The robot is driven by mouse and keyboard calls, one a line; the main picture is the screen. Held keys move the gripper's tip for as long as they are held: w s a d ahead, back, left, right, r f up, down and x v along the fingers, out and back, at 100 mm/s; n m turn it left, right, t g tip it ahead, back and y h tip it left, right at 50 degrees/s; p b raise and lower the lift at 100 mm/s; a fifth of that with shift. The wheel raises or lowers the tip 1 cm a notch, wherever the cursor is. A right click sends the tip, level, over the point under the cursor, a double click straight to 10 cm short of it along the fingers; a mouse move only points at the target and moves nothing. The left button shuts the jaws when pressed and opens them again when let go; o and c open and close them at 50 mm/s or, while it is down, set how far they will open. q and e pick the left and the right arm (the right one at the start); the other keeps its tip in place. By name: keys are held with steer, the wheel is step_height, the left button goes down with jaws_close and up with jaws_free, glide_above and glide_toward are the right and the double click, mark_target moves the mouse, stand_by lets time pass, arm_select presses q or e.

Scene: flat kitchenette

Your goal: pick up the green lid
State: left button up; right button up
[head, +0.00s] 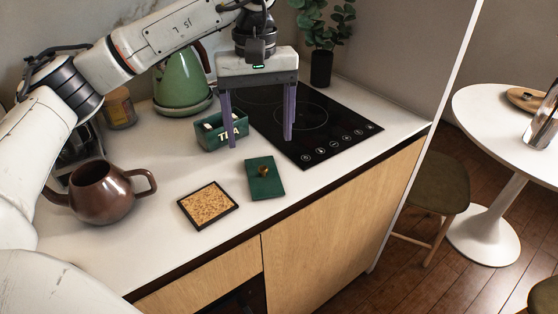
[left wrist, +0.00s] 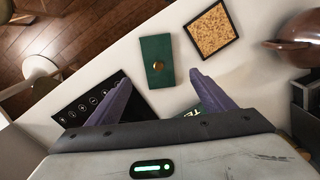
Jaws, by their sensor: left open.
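The green lid (head: 264,181) is a flat dark green rectangle with a small brass knob. It lies on the white counter in front of the tea box (head: 221,133), and it also shows in the left wrist view (left wrist: 155,54). My left gripper (head: 260,143) is open and empty, its purple fingers pointing down above the counter, behind the lid in the head view. In the left wrist view the lid lies beyond the fingertips, between their directions. The tea box is green with an open top and is partly hidden by a finger. My right gripper is not in view.
A cork trivet (head: 208,205) lies left of the lid, with a brown teapot (head: 103,192) farther left. A black cooktop (head: 304,122) lies to the right. A green kettle (head: 182,82) and a plant (head: 322,50) stand at the back. The counter's front edge is close to the lid.

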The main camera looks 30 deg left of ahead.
mark_target(264, 170)
arm_select(q)
steer(key=f, duration=0.1)
steer(key=s+f, duration=0.1)
steer(key=f, duration=0.1)
steer(key=shift+f, duration=0.55)
steer(key=f, duration=0.2)
steer(key=f+p, duration=0.1)
steer(key=f, duration=0.1)
steer(key=shift+w+d+f, duration=0.1)
steer(key=shift+w+d, duration=0.15)
steer(key=shift+d, duration=0.15)
steer(key=shift+f, duration=0.55)
steer(key=c, duration=1)
steer(key=shift+c, duration=0.6)
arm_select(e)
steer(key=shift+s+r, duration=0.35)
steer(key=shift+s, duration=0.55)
arm_select(q)
steer(key=shift+r, duration=0.1)
